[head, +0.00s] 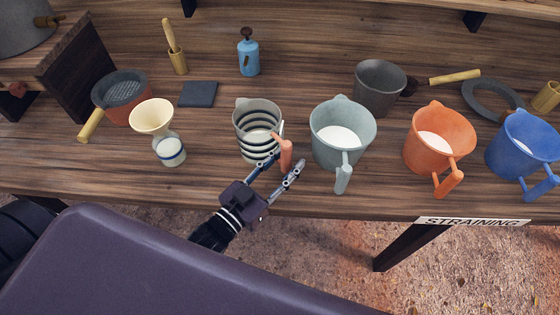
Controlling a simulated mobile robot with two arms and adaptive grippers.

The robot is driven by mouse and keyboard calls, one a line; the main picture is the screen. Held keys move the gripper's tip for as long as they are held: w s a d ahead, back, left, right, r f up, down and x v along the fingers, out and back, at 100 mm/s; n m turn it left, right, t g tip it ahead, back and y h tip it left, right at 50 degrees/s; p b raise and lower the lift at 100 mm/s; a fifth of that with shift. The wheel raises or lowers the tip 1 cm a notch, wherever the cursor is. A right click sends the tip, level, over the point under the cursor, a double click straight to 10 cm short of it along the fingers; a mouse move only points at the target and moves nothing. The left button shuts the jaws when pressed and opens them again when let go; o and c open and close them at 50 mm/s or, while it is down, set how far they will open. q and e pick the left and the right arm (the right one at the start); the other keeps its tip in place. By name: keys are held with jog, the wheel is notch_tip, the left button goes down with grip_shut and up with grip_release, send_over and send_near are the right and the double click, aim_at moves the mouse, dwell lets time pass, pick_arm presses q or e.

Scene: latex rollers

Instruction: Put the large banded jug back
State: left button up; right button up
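The banded jug (246,119) stands upright on the wooden bench, left of the other jugs. It is pale grey with dark bands, holds white liquid, and its orange handle (286,154) points toward me. My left gripper (289,158) reaches up from the front edge of the bench to this handle. Its two fingers are apart, with the lower part of the handle between them. I cannot tell whether they touch it. My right gripper is not in view.
A grey-green jug (341,150) stands close right of the banded jug. An orange jug (440,135) and a blue jug (523,139) stand farther right. A funnel on a small jar (172,152) stands left. A dark pot (380,88) and a blue bottle (248,57) stand behind.

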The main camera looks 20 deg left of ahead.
pick_arm(q)
jog(key=b+v, duration=0.1)
jog(key=v, duration=1)
jog(key=shift+s+r, duration=0.15)
jog(key=shift+s, duration=0.05)
jog(key=shift+s+a+b, duration=0.15)
jog(key=shift+s+b, duration=0.15)
